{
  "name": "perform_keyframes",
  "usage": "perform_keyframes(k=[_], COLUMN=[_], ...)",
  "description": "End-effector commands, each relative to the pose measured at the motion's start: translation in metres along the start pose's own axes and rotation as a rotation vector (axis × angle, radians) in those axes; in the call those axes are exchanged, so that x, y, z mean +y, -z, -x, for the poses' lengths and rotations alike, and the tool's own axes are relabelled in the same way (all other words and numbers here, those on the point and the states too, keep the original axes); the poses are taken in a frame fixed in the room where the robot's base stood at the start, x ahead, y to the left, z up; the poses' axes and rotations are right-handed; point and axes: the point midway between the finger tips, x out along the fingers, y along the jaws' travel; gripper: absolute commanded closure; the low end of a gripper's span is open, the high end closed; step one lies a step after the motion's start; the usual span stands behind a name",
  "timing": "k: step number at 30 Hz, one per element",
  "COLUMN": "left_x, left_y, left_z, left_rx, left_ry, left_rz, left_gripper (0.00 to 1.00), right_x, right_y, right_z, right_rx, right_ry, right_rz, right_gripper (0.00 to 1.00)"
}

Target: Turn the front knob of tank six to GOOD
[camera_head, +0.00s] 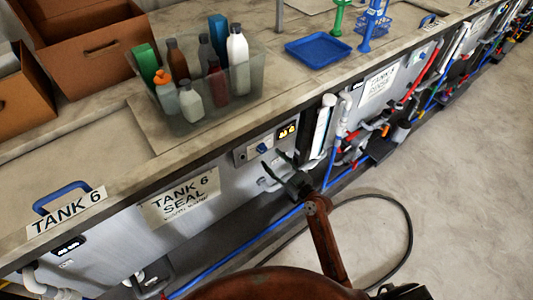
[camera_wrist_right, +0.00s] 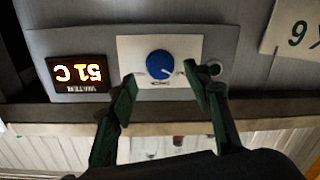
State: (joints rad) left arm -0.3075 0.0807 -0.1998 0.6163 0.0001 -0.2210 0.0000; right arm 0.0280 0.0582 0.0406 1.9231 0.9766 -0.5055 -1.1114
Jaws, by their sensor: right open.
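The front of tank six carries a pale panel with a blue knob (camera_head: 262,148), below the counter edge and right of the TANK 6 SEAL sign (camera_head: 180,197). In the right wrist view, which is upside down, the blue knob (camera_wrist_right: 160,64) has a white pointer mark towards the picture's lower right. The label marks around it are too small to read. My right gripper (camera_head: 275,160) is open in front of the panel. In its wrist view the fingertips (camera_wrist_right: 162,82) stand apart on either side of the knob, with no visible contact. My left gripper is not in view.
A lit display (camera_wrist_right: 78,73) reading 51 C sits beside the knob. A clear bin of bottles (camera_head: 205,115) and a blue tray (camera_head: 319,50) stand on the counter. Pipes and hoses (camera_head: 345,140) run along the tank front to the right. The floor (camera_head: 470,180) is mostly open.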

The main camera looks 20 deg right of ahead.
Motion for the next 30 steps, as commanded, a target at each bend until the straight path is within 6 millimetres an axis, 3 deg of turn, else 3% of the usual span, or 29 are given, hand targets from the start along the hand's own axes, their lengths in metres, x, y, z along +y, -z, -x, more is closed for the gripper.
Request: perform_keyframes(k=[3,9,20,30], left_x=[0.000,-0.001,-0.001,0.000], left_y=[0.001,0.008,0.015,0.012], left_z=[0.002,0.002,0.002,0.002], left_rx=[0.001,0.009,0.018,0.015], left_ry=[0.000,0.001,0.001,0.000], left_rz=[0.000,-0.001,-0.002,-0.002], left_gripper=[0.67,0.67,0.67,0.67], right_x=[0.001,0.001,0.000,0.000], right_y=[0.001,0.000,-0.001,-0.001], right_z=[-0.020,-0.042,-0.046,-0.046], right_rx=[0.002,-0.001,-0.002,-0.002], right_ry=[-0.002,-0.002,-0.001,-0.001], right_rz=[-0.003,-0.002,-0.002,-0.002], right_gripper=[0.55,0.55,0.55,0.78])
